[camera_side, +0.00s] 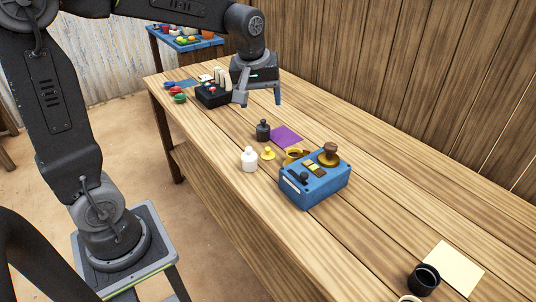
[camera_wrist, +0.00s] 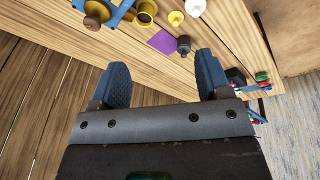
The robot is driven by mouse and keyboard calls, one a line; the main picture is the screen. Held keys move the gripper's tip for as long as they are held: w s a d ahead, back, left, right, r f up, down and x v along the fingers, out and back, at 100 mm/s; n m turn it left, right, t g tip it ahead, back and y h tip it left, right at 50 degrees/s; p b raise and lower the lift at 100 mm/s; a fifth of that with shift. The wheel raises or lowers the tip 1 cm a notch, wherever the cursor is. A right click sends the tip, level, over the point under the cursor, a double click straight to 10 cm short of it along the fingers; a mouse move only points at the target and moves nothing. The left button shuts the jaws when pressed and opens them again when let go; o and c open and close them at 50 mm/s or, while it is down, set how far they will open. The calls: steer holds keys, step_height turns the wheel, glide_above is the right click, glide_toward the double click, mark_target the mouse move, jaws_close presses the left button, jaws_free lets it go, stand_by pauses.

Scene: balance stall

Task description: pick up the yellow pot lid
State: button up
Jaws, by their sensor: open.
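The small yellow pot lid (camera_side: 267,154) lies on the wooden table between a white bottle (camera_side: 249,159) and a yellow cup (camera_side: 293,155), its knob up. It also shows near the top edge of the wrist view (camera_wrist: 176,18). My gripper (camera_side: 259,98) is open and empty above the table, farther back than the lid and apart from it. In the wrist view my gripper's two blue-grey fingers (camera_wrist: 161,66) are spread, with bare wood between them.
A blue box scale (camera_side: 316,190) with a brown-knobbed weight stands in front right of the lid. A dark bottle (camera_side: 263,130) and a purple sheet (camera_side: 286,136) are close behind the lid. A black block with pale pegs (camera_side: 212,97) stands at the back.

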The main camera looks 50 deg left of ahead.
steer(key=w+a+f+n+g, duration=0.1)
steer(key=w+a+f+n, duration=0.25)
steer(key=w, duration=0.25)
steer(key=n+g, duration=0.2)
steer(key=n, duration=0.4)
glide_toward(268, 148)
steer(key=f, duration=0.4)
steer(key=shift+s+a+f, duration=0.1)
steer(key=shift+a+f, duration=0.15)
steer(key=shift+f, duration=0.1)
steer(key=shift+a+f, duration=0.2)
steer(key=shift+f, duration=2.75)
steer(key=c, duration=0.8)
